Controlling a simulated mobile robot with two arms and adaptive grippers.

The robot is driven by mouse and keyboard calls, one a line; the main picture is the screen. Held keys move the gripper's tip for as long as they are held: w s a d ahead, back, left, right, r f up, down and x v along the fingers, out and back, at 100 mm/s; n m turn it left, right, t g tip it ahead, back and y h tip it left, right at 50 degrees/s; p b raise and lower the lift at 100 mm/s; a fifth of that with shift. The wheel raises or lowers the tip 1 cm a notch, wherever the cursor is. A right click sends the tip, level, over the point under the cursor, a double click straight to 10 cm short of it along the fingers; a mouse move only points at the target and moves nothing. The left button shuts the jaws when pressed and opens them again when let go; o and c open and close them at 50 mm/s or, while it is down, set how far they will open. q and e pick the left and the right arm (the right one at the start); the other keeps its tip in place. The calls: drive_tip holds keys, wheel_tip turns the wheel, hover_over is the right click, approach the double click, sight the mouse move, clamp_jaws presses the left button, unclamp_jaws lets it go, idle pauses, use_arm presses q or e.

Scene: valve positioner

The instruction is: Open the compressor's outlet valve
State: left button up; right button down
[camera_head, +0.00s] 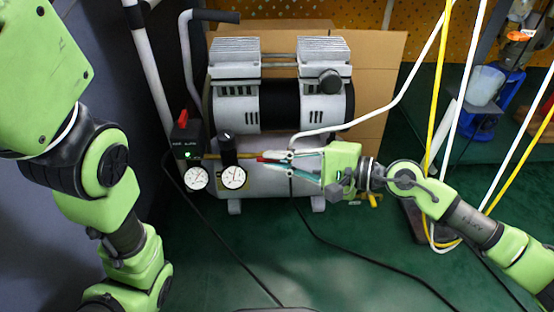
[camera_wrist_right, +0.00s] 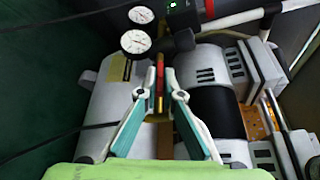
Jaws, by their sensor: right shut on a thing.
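The compressor (camera_head: 280,105) stands on the floor with its grey tank below. At its front left, a brass outlet pipe (camera_head: 245,156) runs right from the gauges. The outlet valve's small red handle (camera_head: 262,159) sits at my right gripper's (camera_head: 268,157) fingertips. In the right wrist view, the red handle (camera_wrist_right: 150,79) lies nearly along the brass pipe (camera_wrist_right: 160,76), between the fingertips of my right gripper (camera_wrist_right: 160,92). The fingers are closed in on it and partly hide the valve. My left arm shows at the left, but its gripper is out of view.
Two dial gauges (camera_head: 234,177) and a black pressure switch box (camera_head: 186,140) with a red knob stand left of the valve. A cardboard box (camera_head: 372,75) is behind the compressor. Black cables (camera_head: 345,248) cross the green floor. Hoses hang at the right.

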idle(0.4)
drive_tip(key=c, duration=2.2)
unclamp_jaws()
drive_tip(key=shift+v, duration=6)
